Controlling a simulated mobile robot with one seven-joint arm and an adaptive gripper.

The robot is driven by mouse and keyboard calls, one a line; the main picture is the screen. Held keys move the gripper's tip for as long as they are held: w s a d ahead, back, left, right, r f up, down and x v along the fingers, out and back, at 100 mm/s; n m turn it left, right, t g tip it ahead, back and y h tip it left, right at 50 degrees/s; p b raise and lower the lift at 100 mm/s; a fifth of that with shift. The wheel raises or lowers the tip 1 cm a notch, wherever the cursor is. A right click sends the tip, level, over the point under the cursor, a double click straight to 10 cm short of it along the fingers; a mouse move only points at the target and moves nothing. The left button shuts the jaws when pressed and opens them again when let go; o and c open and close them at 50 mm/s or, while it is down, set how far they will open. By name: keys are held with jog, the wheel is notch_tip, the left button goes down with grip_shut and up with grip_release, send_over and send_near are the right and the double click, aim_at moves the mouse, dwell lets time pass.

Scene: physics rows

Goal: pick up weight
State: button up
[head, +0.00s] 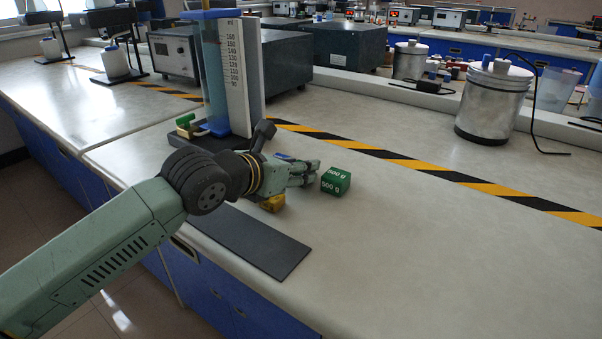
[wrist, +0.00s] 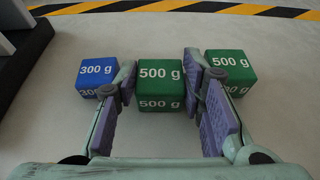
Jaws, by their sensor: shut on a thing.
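My gripper (head: 308,171) reaches to the right, low over the bench. In the wrist view my gripper (wrist: 160,80) has its two fingers on either side of a green 500 g weight (wrist: 160,90) and is shut on it. A second green 500 g weight (wrist: 231,70) stands just outside the right finger; it shows in the head view (head: 336,181) beyond the fingertips. A blue 300 g weight (wrist: 97,78) stands outside the left finger. In the head view the held weight is hidden by the fingers. A yellow weight (head: 273,203) sits under my wrist.
A dark flat mat (head: 245,244) lies at the bench's front edge. A tall measuring cylinder (head: 213,75) on a dark base stands behind my wrist. Black-and-yellow tape (head: 430,172) runs behind the weights. A metal can (head: 493,103) stands farther back. The bench to the right is clear.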

grip_shut()
jog(key=shift+r, duration=0.15)
